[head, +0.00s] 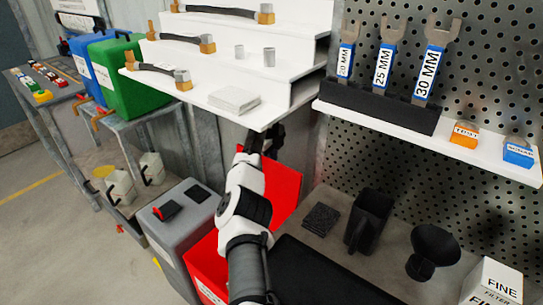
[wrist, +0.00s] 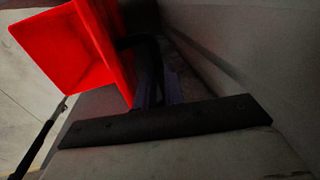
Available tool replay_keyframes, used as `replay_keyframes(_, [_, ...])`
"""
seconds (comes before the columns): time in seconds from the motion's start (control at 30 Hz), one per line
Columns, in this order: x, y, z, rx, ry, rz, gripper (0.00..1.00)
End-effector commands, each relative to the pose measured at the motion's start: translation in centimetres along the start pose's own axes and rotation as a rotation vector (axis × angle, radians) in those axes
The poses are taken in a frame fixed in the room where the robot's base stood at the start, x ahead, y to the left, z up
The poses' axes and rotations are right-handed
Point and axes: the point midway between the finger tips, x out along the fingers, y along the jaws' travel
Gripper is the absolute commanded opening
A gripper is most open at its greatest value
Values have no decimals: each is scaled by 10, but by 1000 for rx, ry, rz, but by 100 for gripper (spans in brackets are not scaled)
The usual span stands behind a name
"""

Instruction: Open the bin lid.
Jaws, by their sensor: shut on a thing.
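The red bin (head: 204,268) stands at the lower middle of the head view, partly hidden by my arm. A red panel, which looks like its lid (head: 287,188), stands raised at a steep tilt behind my arm. My gripper (head: 268,138) is below the white stepped shelf, and my own wrist hides most of it. In the wrist view, the red lid (wrist: 62,50) fills the upper left. The dark fingers of my gripper (wrist: 143,62) are shut at the lid's right edge. The exact contact is dark and hard to see.
A grey bin (head: 180,225) stands left of the red one. The white stepped shelf (head: 235,85) hangs close above my gripper. A black container (head: 368,222) and a black funnel (head: 432,250) stand on the bench to the right.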

Motion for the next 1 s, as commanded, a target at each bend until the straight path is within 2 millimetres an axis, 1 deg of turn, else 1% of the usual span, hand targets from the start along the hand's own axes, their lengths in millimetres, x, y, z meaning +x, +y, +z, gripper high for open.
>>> replay_keyframes(0.03, [-3,-9,-2,8,-10,-28,0])
replay_keyframes(0.27, [-4,-11,-3,11,-10,-31,0])
replay_keyframes(0.3, [-5,-11,-3,12,-10,-31,13])
replay_keyframes(0.43, [-4,-10,-3,12,-9,-30,30])
replay_keyframes(0.47, [-4,-10,-3,12,-9,-29,33])
replay_keyframes(0.83, [-2,-7,-2,8,-7,-23,33])
replay_keyframes(1.0, [-5,-3,-1,7,-8,-22,33])
